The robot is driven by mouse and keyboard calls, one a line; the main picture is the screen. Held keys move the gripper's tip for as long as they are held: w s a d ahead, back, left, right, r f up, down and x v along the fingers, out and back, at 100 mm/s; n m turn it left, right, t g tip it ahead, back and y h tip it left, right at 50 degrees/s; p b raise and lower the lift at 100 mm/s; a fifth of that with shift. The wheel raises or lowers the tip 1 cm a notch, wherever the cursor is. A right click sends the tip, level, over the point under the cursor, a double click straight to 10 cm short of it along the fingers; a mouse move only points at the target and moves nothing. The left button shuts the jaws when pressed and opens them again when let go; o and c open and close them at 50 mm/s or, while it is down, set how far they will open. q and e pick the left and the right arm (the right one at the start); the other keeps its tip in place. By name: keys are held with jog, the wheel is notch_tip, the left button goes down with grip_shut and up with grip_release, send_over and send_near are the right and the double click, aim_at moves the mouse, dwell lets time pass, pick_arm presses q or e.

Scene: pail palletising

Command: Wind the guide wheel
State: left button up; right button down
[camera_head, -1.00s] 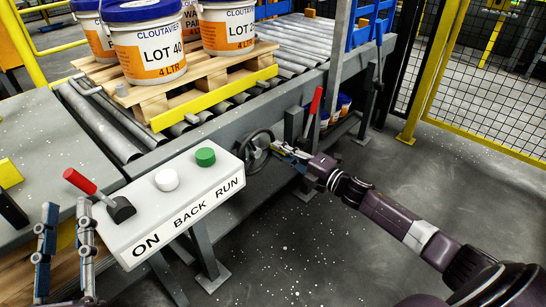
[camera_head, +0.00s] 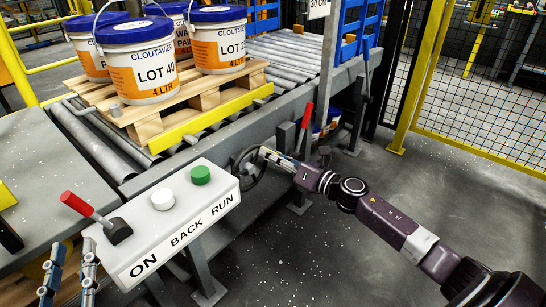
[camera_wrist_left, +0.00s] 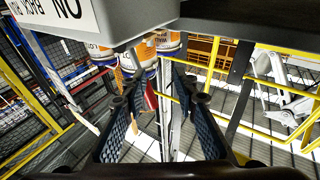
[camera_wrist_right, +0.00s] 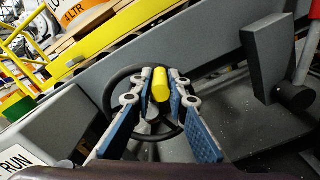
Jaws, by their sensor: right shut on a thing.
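The guide wheel (camera_head: 238,163) is a dark spoked handwheel on the side of the conveyor frame. In the right wrist view the wheel (camera_wrist_right: 109,100) carries a yellow knob (camera_wrist_right: 160,85) at its rim. My right gripper (camera_head: 268,152) is at the upper right of the wheel. In its wrist view my right gripper (camera_wrist_right: 160,92) has its fingers on both sides of the knob, shut on it. My left gripper (camera_head: 70,275) is empty and open beside the control box; its fingers stand apart in the left wrist view (camera_wrist_left: 165,85).
A control box (camera_head: 170,225) with a red lever (camera_head: 77,204), white button (camera_head: 163,200) and green button (camera_head: 200,175) stands left of the wheel. A red-handled lever (camera_head: 306,118) rises right of the wheel. Pails (camera_head: 138,65) stand on a pallet (camera_head: 150,122) on the rollers.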

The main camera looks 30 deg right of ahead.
aim_at(250, 153)
jog(key=n, duration=0.1)
jog(key=a+r+n, duration=0.1)
jog(key=n, duration=0.1)
jog(key=a+n, duration=0.1)
jog(key=shift+s+a+r+n, duration=0.1)
jog(key=shift+s+r+n, duration=0.1)
jog(key=shift+s+n, duration=0.2)
jog(key=shift+s+a+r+n, duration=0.15)
jog(key=shift+a+n, duration=0.25)
jog(key=shift+n, duration=0.3)
pick_arm(q)
jog(key=shift+s+d+r+t, duration=0.15)
jog(key=shift+r+t, duration=0.25)
jog(key=shift+r, duration=0.5)
pick_arm(e)
jog(key=shift+s+a+n, duration=0.25)
jog(key=shift+a+n, duration=0.4)
jog(key=shift+n, duration=0.55)
jog(key=c, duration=1.9)
grip_release()
jog(key=shift+s, duration=0.1)
jog(key=v, duration=1.1)
jog(key=shift+s+d, duration=0.15)
jog(key=shift+s, duration=0.25)
